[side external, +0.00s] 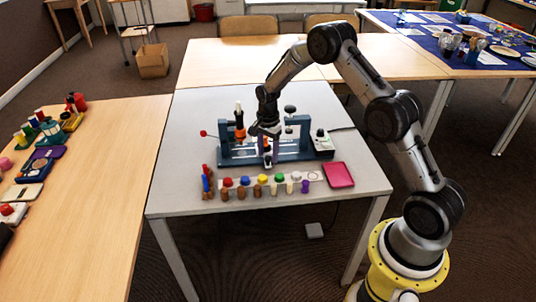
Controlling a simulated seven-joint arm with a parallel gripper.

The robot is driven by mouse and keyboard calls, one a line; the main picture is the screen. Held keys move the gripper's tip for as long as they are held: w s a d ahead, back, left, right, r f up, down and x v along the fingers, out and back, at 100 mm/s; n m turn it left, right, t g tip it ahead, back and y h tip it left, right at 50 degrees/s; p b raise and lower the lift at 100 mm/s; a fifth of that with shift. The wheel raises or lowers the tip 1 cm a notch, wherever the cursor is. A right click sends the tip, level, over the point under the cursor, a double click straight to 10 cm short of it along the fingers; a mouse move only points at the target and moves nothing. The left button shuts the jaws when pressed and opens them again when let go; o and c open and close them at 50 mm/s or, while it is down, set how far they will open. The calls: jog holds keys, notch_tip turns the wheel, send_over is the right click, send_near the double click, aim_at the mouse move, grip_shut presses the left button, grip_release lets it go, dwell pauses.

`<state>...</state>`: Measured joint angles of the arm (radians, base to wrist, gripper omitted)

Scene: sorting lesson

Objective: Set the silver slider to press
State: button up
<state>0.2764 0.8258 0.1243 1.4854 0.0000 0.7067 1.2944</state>
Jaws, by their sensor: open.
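A blue-grey bench device (232,158) with two uprights stands on the grey table (175,180). A silver rail runs low along its front, and a small dark and silver piece (267,161) sits near its middle; I cannot tell for sure that this is the silver slider. No "press" label is readable. My gripper (264,131) is open above the middle of the device, pointing down, and partly hides what is behind it. At this size I cannot tell whether it touches anything.
An orange and black tool (240,124) stands upright left of my gripper. A box with a knob (321,142) is at the device's right end. Several coloured pegs (262,180) line the front, beside a pink tray (339,175). The table's front left is clear.

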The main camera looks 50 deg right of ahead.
jog(key=shift+f, duration=0.45)
grip_shut()
jog(key=shift+r, duration=0.1)
dwell(1.1)
